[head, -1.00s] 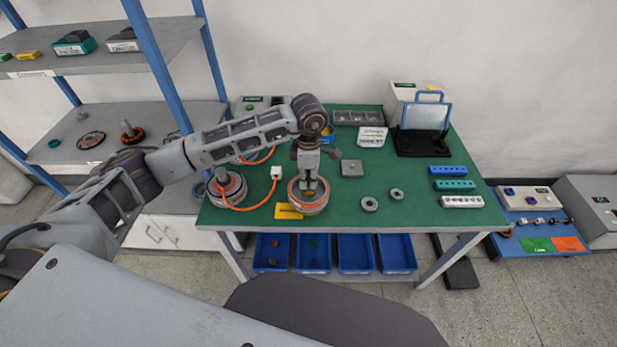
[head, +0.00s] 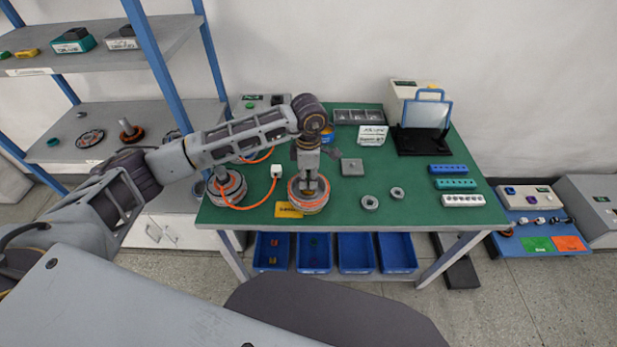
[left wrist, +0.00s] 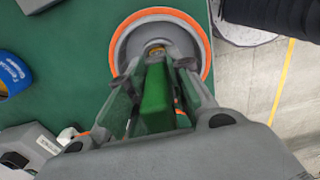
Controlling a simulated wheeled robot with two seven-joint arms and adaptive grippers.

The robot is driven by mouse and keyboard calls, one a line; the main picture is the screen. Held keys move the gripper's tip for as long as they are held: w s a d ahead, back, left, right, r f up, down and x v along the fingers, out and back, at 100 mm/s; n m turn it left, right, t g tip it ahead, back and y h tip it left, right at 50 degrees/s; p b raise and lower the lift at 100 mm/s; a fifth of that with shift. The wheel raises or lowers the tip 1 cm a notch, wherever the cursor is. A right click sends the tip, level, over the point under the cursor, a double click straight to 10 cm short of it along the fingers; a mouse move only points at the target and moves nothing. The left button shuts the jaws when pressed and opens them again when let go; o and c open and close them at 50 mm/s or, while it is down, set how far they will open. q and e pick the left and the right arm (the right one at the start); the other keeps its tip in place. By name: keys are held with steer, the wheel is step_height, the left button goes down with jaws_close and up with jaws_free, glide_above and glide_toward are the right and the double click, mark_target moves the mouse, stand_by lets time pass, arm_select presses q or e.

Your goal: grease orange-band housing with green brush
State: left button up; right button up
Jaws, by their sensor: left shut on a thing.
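The orange-band housing (head: 309,201) stands on the green table near its front edge, and its orange rim also shows in the left wrist view (left wrist: 207,62). My left gripper (head: 310,181) points down over the housing. It is shut on the green brush (left wrist: 155,100), whose green handle lies between the fingers in the left wrist view. The brush's tip is over the housing's centre; whether it touches cannot be told. In the head view my gripper hides the brush. My right gripper is not in view.
A second housing with an orange cable (head: 227,188) stands at the table's left. Two grey rings (head: 370,203) and a square grey block (head: 352,167) lie to the right.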

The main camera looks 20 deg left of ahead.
arm_select(q)
steer(key=shift+n, duration=2)
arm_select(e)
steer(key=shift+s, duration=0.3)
arm_select(q)
steer(key=shift+m+b, duration=1.15)
steer(key=shift+m, duration=0.45)
steer(key=shift+a+f+m+b, duration=0.1)
steer(key=shift+m+b, duration=0.7)
steer(key=shift+m, duration=0.3)
steer(key=shift+m+b, duration=0.85)
steer(key=shift+m, duration=0.45)
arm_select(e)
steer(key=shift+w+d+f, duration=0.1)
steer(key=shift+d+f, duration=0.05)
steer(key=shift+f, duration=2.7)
